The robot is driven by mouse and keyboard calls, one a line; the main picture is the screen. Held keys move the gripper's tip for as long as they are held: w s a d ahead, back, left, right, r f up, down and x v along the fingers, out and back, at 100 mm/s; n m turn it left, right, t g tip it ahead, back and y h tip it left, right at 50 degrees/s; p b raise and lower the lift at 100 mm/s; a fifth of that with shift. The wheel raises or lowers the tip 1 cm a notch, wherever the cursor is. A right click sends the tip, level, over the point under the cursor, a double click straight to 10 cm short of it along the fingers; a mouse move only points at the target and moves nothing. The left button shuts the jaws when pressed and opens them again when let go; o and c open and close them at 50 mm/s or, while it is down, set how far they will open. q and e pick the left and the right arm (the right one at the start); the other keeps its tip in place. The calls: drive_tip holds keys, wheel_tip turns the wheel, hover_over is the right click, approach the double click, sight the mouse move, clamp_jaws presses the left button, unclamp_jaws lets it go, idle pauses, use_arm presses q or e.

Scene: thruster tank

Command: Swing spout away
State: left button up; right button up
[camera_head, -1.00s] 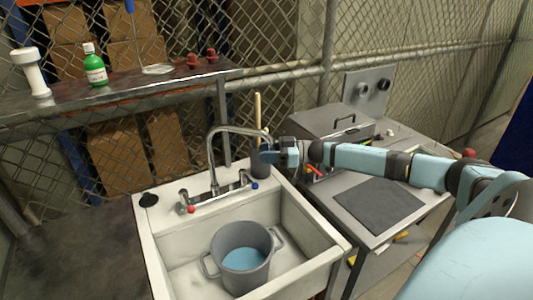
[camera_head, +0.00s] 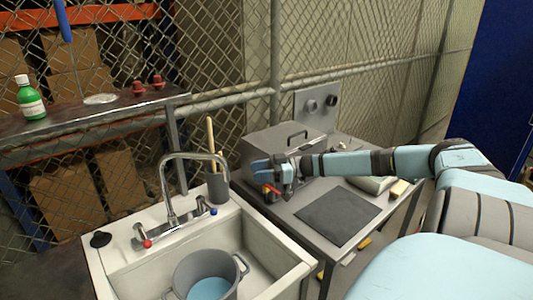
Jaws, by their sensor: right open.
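The chrome spout (camera_head: 192,155) is a tall curved tube on the back rim of the white sink (camera_head: 110,274). It arches toward the right, with its end near a grey cup at the sink's back right corner. A grey pot (camera_head: 190,264) with blue water stands in the basin, in front of the spout rather than under its end. My right gripper (camera_head: 262,174) is open and empty, to the right of the spout and apart from it, in front of the grey box on the side table. My left gripper is out of view.
The grey cup (camera_head: 217,187) holds a wooden handle. Red (camera_head: 147,243) and blue (camera_head: 213,211) tap knobs flank the spout's base. A lidded grey box (camera_head: 270,139) and dark mat (camera_head: 337,216) are on the side table. A shelf with a green bottle (camera_head: 31,101) stands back left.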

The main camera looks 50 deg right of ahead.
drive_tip(key=shift+v, duration=1.25)
